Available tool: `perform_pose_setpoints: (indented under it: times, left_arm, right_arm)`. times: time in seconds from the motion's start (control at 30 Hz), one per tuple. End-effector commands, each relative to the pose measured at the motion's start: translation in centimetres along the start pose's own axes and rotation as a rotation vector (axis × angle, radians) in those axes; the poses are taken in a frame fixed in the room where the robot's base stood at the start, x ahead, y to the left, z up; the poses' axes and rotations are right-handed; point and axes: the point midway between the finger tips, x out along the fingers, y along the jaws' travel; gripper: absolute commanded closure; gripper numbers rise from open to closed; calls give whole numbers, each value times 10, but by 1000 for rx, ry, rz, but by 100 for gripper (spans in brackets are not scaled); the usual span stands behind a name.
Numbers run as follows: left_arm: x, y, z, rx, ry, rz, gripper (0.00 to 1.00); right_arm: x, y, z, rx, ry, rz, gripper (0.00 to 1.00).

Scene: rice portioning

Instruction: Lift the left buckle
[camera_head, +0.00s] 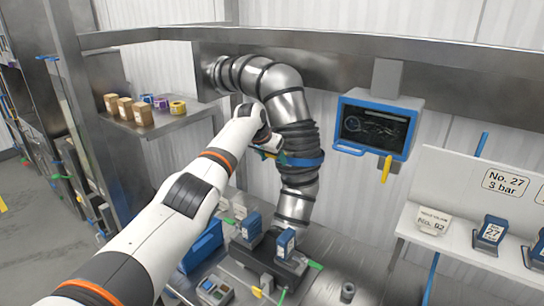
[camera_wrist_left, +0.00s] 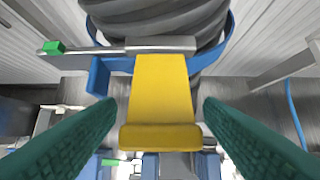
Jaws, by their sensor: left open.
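The yellow buckle (camera_wrist_left: 160,92) hangs from a blue band (camera_wrist_left: 98,76) around the ribbed hose, with a metal bar and a green tip (camera_wrist_left: 53,47) beside it. My left gripper (camera_head: 268,151) is at the left side of the hose in the head view. In the left wrist view its two green ridged fingers are open, one on each side of the buckle, with gaps visible on both sides. The buckle is mostly hidden by my gripper in the head view, where the blue band (camera_head: 305,161) shows on the hose. My right gripper is not in view.
The thick metal hose (camera_head: 285,105) hangs from a beam. A blue-framed monitor (camera_head: 376,126) with a yellow handle (camera_head: 386,169) is to the right. Blue devices (camera_head: 285,243) stand on the bench below. A shelf with boxes (camera_head: 125,110) is at the left.

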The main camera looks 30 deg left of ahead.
Motion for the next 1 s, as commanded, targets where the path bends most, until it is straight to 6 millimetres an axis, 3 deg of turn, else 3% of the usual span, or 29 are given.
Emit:
perform_pose_setpoints:
  times: [0.17,0.37,0.7,1.0]
  left_arm:
    - [-3,0,0,1,-3,-1,38]
    - [-21,1,-1,2,-5,0,38]
    - [-92,0,-1,1,-4,1,38]
    - [-118,1,0,0,0,0,38]
  right_arm:
    - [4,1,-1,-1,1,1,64]
    - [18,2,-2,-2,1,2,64]
    - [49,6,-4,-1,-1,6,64]
    - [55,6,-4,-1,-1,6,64]
